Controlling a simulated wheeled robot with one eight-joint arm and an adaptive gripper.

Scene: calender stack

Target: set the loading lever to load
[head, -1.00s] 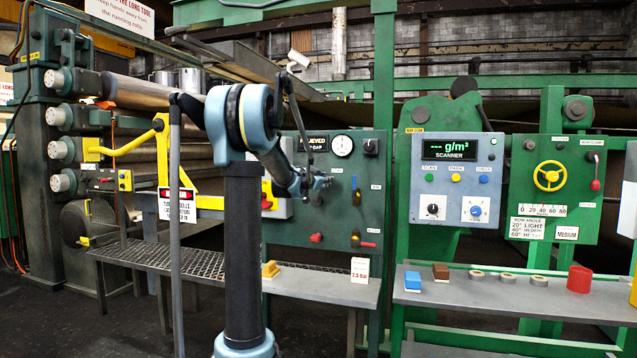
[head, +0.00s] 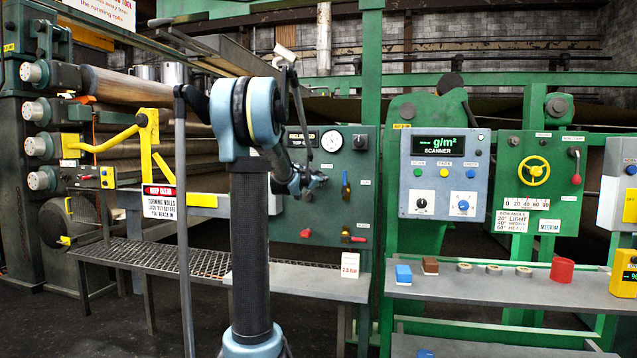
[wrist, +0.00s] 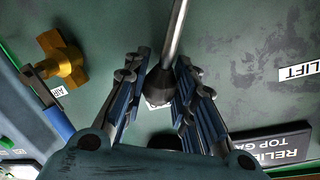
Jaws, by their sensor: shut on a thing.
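The loading lever shows in the wrist view as a bright metal rod (wrist: 177,32) running to a dark knob (wrist: 163,80). My gripper (wrist: 160,72) has its fingers closed around the knob end. In the head view my gripper (head: 316,181) is in front of the green control panel (head: 330,212), small and partly hidden by my arm; the lever cannot be made out there. The display (head: 302,139) on this panel reads RELIEVED, TOP GAP. A LIFT label (wrist: 300,71) is at the right in the wrist view.
The scanner panel (head: 445,172) and a yellow-handwheel panel (head: 537,172) stand to the right.

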